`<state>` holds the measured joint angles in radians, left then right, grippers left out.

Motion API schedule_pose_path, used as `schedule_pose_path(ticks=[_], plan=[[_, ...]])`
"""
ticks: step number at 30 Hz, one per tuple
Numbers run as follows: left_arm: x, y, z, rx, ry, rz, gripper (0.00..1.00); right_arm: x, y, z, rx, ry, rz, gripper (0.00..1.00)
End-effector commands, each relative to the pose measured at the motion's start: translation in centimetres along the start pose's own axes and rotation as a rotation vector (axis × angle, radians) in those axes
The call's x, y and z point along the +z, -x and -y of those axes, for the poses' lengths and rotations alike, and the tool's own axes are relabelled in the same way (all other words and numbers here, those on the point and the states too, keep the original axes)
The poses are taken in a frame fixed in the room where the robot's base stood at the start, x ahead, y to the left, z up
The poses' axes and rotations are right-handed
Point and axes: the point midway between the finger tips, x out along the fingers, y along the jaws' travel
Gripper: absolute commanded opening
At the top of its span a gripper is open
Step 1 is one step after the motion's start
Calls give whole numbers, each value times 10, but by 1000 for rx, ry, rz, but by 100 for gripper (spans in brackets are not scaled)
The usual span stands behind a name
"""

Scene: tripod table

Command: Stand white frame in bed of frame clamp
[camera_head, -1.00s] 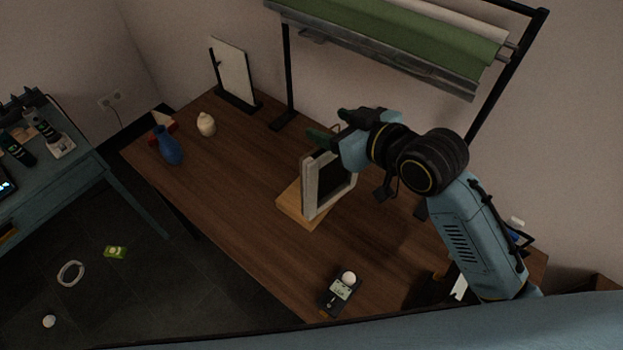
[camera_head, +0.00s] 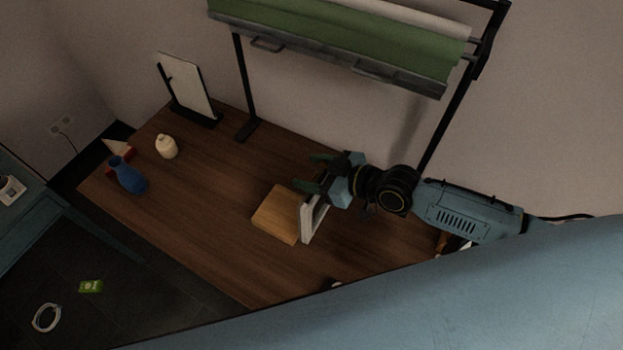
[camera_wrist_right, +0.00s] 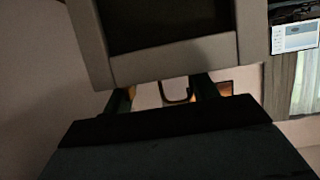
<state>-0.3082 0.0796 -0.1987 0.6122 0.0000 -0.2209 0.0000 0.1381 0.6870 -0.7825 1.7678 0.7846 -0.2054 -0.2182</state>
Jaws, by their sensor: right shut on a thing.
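The white frame (camera_head: 309,222) is upright, seen nearly edge-on in the head view, just right of a wooden block (camera_head: 276,213). My right gripper (camera_head: 316,173) is shut on its upper edge. The right wrist view shows the frame's pale rim (camera_wrist_right: 175,60) and dark inside, close to the fingers (camera_wrist_right: 160,95). Whether the frame touches the table is hard to tell. I cannot clearly identify the frame clamp; a black stand (camera_head: 205,119) with a white panel (camera_head: 187,85) is at the back left. My left gripper is not in view.
On the brown table (camera_head: 215,205) stand a blue vase (camera_head: 129,177) and a cream jar (camera_head: 166,147) at the left. A rack with a green roll (camera_head: 340,40) rises along the back. The table between jar and block is clear. My blue body covers the lower right.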

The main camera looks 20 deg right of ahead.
Motion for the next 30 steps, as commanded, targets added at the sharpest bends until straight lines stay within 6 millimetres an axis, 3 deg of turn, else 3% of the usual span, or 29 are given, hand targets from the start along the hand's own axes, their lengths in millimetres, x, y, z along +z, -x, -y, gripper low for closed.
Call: schedule_pose_path(ticks=[6, 17, 18, 23, 30], plan=[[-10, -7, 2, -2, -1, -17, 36, 24, -11, 0, 0, 0, -1, 13], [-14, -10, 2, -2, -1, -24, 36, 28, -12, 0, 0, 0, -1, 13], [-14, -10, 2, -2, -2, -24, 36, 28, -12, 0, 0, 0, 1, 61], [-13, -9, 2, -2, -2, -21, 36, 28, -11, 0, 0, 0, 1, 80], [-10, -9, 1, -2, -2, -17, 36, 28, -11, 0, 0, 0, 2, 80]])
